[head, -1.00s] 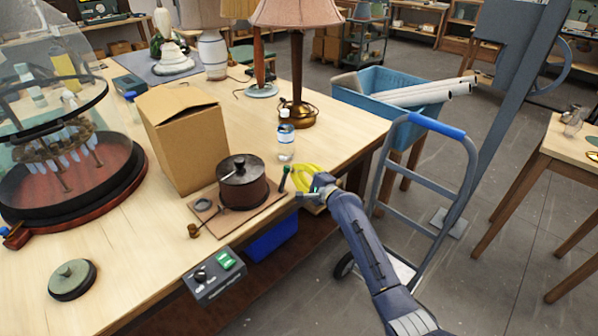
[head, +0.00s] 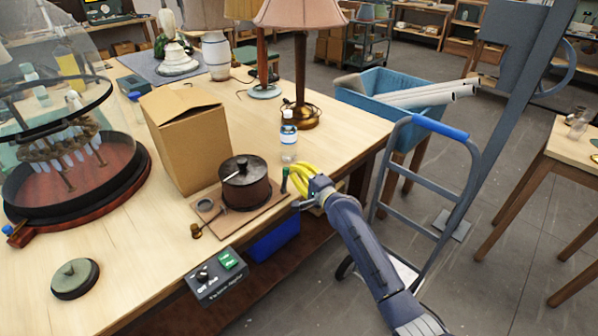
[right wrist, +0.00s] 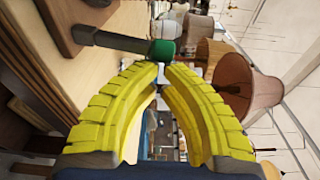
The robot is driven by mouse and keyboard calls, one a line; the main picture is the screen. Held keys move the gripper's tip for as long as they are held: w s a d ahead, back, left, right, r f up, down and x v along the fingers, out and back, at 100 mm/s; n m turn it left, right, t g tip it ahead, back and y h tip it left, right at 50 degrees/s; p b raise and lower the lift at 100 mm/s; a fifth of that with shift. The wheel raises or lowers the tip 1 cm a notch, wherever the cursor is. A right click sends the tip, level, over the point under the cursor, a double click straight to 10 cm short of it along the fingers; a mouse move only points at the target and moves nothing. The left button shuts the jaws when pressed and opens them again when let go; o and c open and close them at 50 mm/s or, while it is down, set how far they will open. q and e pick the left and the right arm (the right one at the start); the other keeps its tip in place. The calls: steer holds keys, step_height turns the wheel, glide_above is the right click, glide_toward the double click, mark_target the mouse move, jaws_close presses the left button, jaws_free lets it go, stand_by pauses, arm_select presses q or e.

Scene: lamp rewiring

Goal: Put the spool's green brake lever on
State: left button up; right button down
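The spool (head: 246,190) is a dark brown drum with a grey lid, on a thin wooden board (head: 215,222). Its brake lever (head: 284,181) has a green end and stands at the board's right side. In the right wrist view the green end (right wrist: 161,52) caps a dark grey bar just beyond my fingertips. My right gripper (head: 294,178) has yellow ribbed fingers and is right of the lever. In the wrist view its fingers (right wrist: 162,70) bow outward and their tips come together with nothing visible between them. Contact with the lever cannot be told. My left gripper is not in view.
A cardboard box (head: 190,140) stands behind the spool and a clear bottle (head: 288,142) behind the lever. A control box (head: 216,278) with a green switch is at the table's front edge. A hand truck (head: 430,190) stands right of my right arm.

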steer(key=shift+s+a+r+n+y, duration=0.15)
steer(key=shift+s+a+n, duration=0.35)
steer(key=shift+n, duration=0.45)
steer(key=shift+s+a+r+n+y, duration=0.1)
steer(key=shift+s+a+r+n, duration=0.1)
steer(key=shift+s+a+n, duration=0.5)
steer(key=shift+s+a+r+n+y, duration=0.15)
steer(key=shift+s+a+n, duration=0.15)
steer(key=shift+n, duration=0.85)
steer(key=s+d, duration=0.6)
steer(key=d, duration=0.3)
steer(key=shift+s+d+r, duration=0.25)
steer(key=shift+s+r, duration=0.1)
steer(key=shift+r, duration=0.1)
